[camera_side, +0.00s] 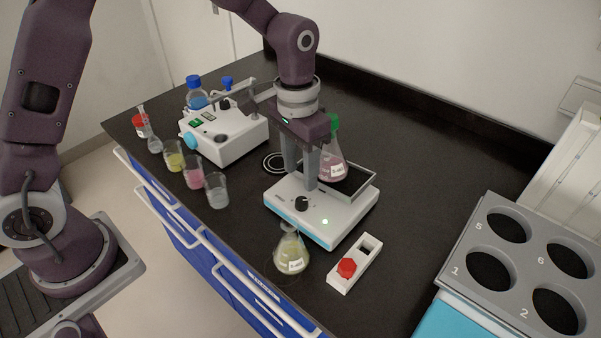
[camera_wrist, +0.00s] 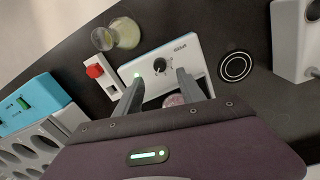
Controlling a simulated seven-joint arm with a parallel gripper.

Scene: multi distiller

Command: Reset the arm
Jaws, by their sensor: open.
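My gripper (camera_side: 301,176) points down over the white shaker (camera_side: 320,222), in front of its tray. Its fingers are apart, and nothing shows held between them. In the wrist view the gripper (camera_wrist: 157,82) reaches over the shaker's front panel with its dark knob and green light. A flask of pink liquid with a green cap (camera_side: 332,165) stands on the shaker tray, just behind the fingers and partly hidden by them. Whether the fingers touch the flask I cannot tell.
A grey rack with numbered holes (camera_side: 476,235) is at right. A white heating device (camera_side: 226,131) and several beakers are at left. The back counter is clear.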

